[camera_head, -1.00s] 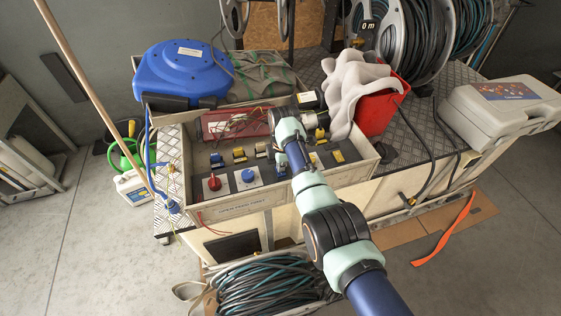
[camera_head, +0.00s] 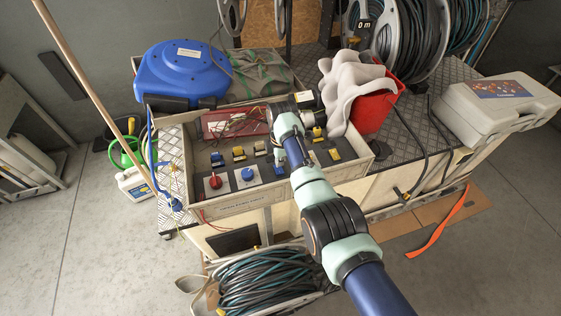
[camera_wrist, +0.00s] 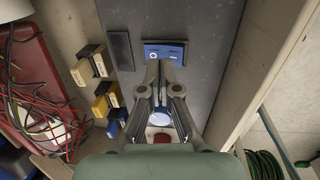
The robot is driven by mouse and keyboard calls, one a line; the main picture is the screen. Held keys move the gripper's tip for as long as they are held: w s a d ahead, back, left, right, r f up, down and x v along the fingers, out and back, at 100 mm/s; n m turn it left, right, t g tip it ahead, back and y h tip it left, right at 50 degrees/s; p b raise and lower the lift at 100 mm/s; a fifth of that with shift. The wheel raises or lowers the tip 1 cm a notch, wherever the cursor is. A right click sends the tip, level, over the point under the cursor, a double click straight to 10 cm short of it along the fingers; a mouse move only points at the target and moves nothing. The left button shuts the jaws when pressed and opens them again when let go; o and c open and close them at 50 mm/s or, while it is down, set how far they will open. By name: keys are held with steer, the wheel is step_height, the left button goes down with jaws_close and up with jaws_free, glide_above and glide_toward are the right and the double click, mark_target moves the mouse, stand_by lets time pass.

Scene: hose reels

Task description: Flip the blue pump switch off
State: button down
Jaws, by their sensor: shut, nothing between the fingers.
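A blue switch plate with a white ring mark (camera_wrist: 165,50) lies just beyond my fingertips at the top of the wrist view. The narrow fingers of my gripper (camera_wrist: 163,68) are together and empty, close over the near edge of this plate. They hide part of it, and I cannot tell whether they touch it. I cannot tell which way the switch is set.
A blue round knob (camera_head: 248,174) and a red knob (camera_head: 214,181) sit front left in the box. A red panel with loose wires (camera_head: 235,122) is at the back. The box walls rise around; a red bucket (camera_head: 374,108) stands right.

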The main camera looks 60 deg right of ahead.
step_height(320, 180, up, 11)
steer(key=w+d+p, duration=0.1)
steer(key=p, duration=0.1)
steer(key=shift+r+p, duration=0.15)
steer(key=shift+p, duration=0.2)
